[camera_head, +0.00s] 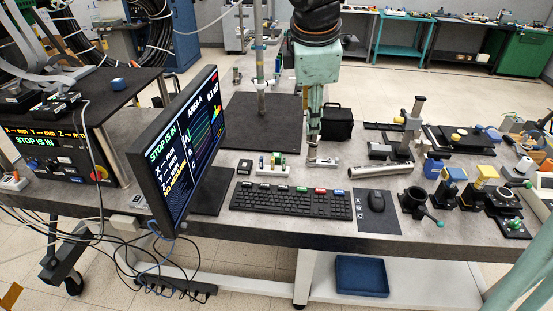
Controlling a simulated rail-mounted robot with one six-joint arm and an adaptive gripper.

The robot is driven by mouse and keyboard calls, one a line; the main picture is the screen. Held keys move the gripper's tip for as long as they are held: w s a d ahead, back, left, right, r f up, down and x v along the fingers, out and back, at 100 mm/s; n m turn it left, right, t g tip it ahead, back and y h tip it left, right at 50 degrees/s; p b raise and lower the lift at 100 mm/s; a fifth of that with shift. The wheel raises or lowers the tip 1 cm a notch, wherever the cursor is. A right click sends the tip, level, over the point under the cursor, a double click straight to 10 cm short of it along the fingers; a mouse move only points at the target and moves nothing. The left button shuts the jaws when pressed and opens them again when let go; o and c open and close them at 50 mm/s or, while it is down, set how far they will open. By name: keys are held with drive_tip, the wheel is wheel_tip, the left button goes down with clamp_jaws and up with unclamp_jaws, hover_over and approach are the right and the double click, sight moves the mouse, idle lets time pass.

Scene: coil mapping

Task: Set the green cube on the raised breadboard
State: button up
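My gripper (314,150) hangs from the teal arm over the middle of the bench, behind the keyboard. Its fingers are small and seen edge-on, so I cannot tell whether they are open or hold anything. A small green block (301,189) shows along the keyboard's back edge, beside a red one; I cannot tell whether it is the green cube. A dark raised platform (138,83) at the left carries a small blue block (118,84) and may be the raised breadboard. A flat black plate (240,118) lies behind the gripper with a post on it.
A monitor (185,145) stands between the left platform and the keyboard (290,202). A black box (337,122) stands behind the gripper. Cables hang at the left.

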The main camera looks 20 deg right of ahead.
drive_tip(key=w+f+n, duration=0.8)
drive_tip(key=w+f, duration=0.1)
drive_tip(key=w, duration=0.5)
drive_tip(key=n+p, duration=0.2)
drive_tip(key=n, duration=0.6)
approach(277, 155)
drive_tip(key=shift+v, duration=1.65)
drive_tip(key=shift+s+d+f, duration=0.1)
drive_tip(key=shift+s+f, duration=0.05)
drive_tip(key=shift+b+x, duration=1.55)
drive_tip(key=shift+x, duration=2.7)
drive_tip(key=shift+w+b+x, duration=0.1)
drive_tip(key=shift+b+x, duration=0.45)
drive_tip(key=shift+x, duration=0.75)
drive_tip(key=shift+w+b+x, duration=0.15)
drive_tip(key=shift+b+x, duration=0.35)
drive_tip(key=shift+x, duration=0.75)
drive_tip(key=shift+c, duration=0.6)
drive_tip(key=c, duration=0.9)
